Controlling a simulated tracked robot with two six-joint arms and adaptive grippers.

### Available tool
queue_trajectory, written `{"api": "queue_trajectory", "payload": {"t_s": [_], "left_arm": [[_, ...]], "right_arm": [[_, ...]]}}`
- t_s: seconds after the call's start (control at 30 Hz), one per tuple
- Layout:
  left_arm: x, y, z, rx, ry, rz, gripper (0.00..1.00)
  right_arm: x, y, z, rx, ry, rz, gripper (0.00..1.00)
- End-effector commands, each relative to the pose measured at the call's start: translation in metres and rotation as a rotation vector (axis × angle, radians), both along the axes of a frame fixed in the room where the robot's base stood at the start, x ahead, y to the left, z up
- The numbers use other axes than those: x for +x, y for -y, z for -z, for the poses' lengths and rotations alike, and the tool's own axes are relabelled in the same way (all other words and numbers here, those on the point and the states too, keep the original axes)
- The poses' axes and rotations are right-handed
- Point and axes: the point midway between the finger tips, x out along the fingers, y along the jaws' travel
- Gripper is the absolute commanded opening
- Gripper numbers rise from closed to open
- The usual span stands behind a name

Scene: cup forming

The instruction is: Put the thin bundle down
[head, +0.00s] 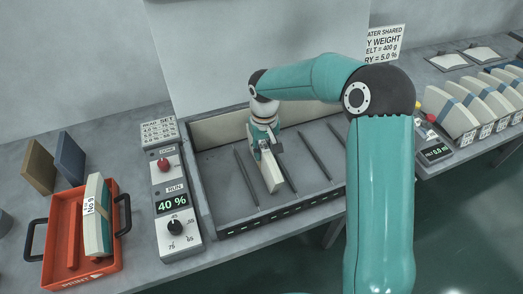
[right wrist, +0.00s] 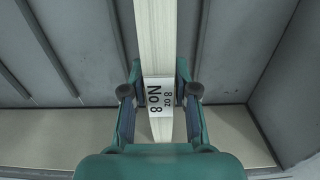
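My right gripper (head: 264,148) points down into a grey open tray (head: 213,178) with dark ribs across its floor. It is shut on a thin cream bundle (head: 271,175), with a finger on each side. In the right wrist view the bundle (right wrist: 156,40) runs between the fingertips (right wrist: 159,82), and its white label reads "8 oz No 8". The bundle stands on edge, roughly in line with the ribs. I cannot tell whether it touches the tray floor. My left gripper is in neither view.
An orange tray (head: 49,262) at the left holds a bundle labelled No 9 (head: 98,215). A control box (head: 172,205) reading 40 % stands between the trays. More banded bundles (head: 452,113) stand at the right beside a scale (head: 433,152). A wall rises behind the grey tray.

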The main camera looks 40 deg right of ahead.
Motion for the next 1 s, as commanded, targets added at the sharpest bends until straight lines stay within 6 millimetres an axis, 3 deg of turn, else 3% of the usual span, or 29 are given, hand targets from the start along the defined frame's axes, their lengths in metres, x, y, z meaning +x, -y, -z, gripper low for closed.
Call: {"api": "queue_trajectory", "payload": {"t_s": [0.03, 0.1, 0.57, 1.0], "left_arm": [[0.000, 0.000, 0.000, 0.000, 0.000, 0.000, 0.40], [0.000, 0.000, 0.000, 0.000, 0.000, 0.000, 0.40], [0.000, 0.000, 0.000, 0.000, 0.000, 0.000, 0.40], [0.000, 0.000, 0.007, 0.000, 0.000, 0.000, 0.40]], "right_arm": [[0.000, 0.000, 0.000, 0.000, 0.000, 0.000, 0.40], [0.000, 0.000, 0.000, 0.000, 0.000, 0.000, 0.51], [0.001, 0.000, -0.010, -0.001, 0.004, 0.000, 0.51], [0.002, -0.001, -0.093, 0.000, 0.006, -0.001, 0.51]]}}
